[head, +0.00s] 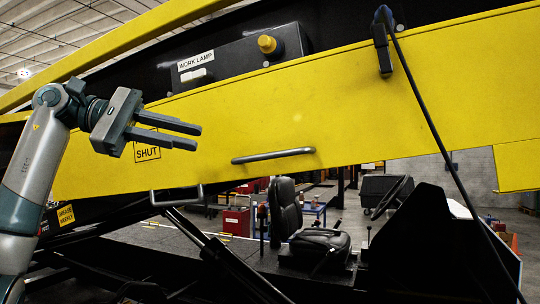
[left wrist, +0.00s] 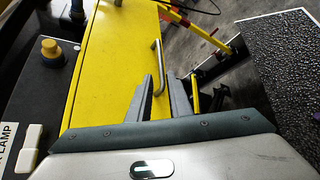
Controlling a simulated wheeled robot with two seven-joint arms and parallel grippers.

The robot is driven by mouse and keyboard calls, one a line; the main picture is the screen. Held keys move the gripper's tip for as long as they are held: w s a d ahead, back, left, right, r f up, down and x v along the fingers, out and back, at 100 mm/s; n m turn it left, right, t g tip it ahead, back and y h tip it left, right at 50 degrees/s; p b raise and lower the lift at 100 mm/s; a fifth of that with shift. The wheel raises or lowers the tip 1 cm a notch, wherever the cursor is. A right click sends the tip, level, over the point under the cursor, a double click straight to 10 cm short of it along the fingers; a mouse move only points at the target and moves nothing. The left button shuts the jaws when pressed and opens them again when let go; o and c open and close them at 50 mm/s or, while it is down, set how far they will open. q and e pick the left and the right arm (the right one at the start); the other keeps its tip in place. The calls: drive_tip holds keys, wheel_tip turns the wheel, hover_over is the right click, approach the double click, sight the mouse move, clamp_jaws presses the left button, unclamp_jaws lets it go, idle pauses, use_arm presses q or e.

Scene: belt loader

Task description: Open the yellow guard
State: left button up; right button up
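The yellow guard (head: 330,115) is a long slanted panel across the head view, with a label reading SHUT (head: 147,153) near its left end. A grey bar handle (head: 273,156) is fixed near its lower edge. My left gripper (head: 199,137) is in front of the panel, left of the handle, with its empty fingers apart and pointing right. The left wrist view shows the guard (left wrist: 112,60) and the handle (left wrist: 157,60) ahead, in line with the gap between the fingers; the handle looks clear of them. My right gripper is not in view.
A dark box labelled WORK LAMP with a yellow knob (head: 267,44) is above the guard. A black cable (head: 430,120) hangs over the guard at the right. A grey loop (head: 177,196) is below the panel. A black seat (head: 318,238) stands beneath.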

sight(267, 154)
use_arm(q)
drive_tip(key=p+x, duration=0.5)
drive_tip(key=x, duration=1.2)
drive_tip(key=shift+s, duration=0.1)
drive_tip(key=shift+d, duration=0.2)
clamp_jaws()
